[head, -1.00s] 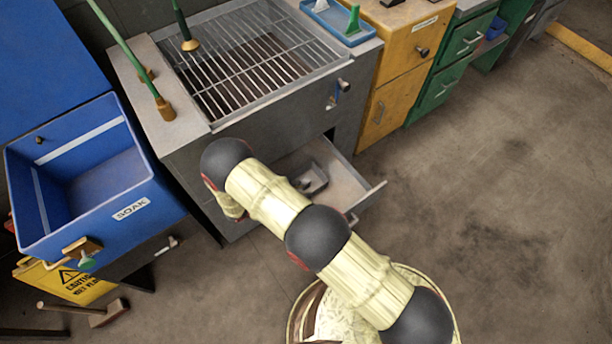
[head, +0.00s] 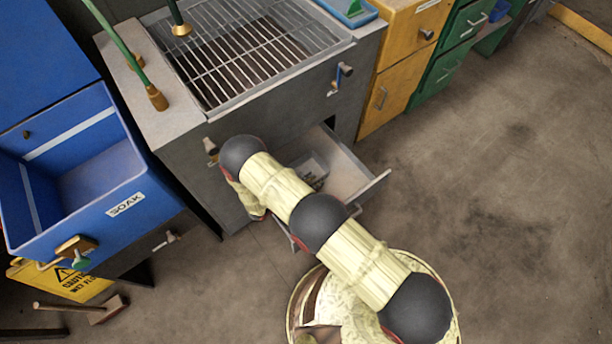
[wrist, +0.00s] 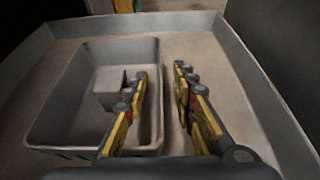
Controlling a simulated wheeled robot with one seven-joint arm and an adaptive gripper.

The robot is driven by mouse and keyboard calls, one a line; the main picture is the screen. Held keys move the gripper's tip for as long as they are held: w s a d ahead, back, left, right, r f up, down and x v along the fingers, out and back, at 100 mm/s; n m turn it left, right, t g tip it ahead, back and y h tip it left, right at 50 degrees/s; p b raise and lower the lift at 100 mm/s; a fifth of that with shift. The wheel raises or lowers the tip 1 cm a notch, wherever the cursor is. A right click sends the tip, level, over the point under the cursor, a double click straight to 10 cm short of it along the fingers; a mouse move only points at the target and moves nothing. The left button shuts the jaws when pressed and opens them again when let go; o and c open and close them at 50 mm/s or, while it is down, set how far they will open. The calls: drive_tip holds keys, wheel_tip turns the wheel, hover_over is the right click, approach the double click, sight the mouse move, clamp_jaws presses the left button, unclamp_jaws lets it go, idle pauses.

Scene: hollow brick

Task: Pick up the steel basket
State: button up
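The steel basket (wrist: 120,52) is a grey rectangular bin with a small grey block (wrist: 108,88) inside. It sits in the left part of an open drawer (wrist: 215,75) in the wrist view. In the head view the basket (head: 315,166) shows only partly, past my arm. My gripper (wrist: 160,76) is open over the basket's right wall. The left finger is over the basket's inside and the right finger over the drawer floor outside it. I cannot tell whether either finger touches the wall. In the head view my gripper is hidden behind my arm.
The drawer is under a grey sink unit (head: 180,125) with a wire grate (head: 255,55). A blue SOAK bin (head: 125,205) stands left, with a yellow caution sign (head: 75,285) and a mallet (head: 105,308) on the floor below. Open floor (head: 490,190) lies right.

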drive_tip(key=shift+w+d+f, duration=0.2)
drive_tip(key=shift+w+d, duration=0.05)
drive_tip(key=shift+d, duration=0.1)
drive_tip(key=shift+c, duration=0.4)
clamp_jaws()
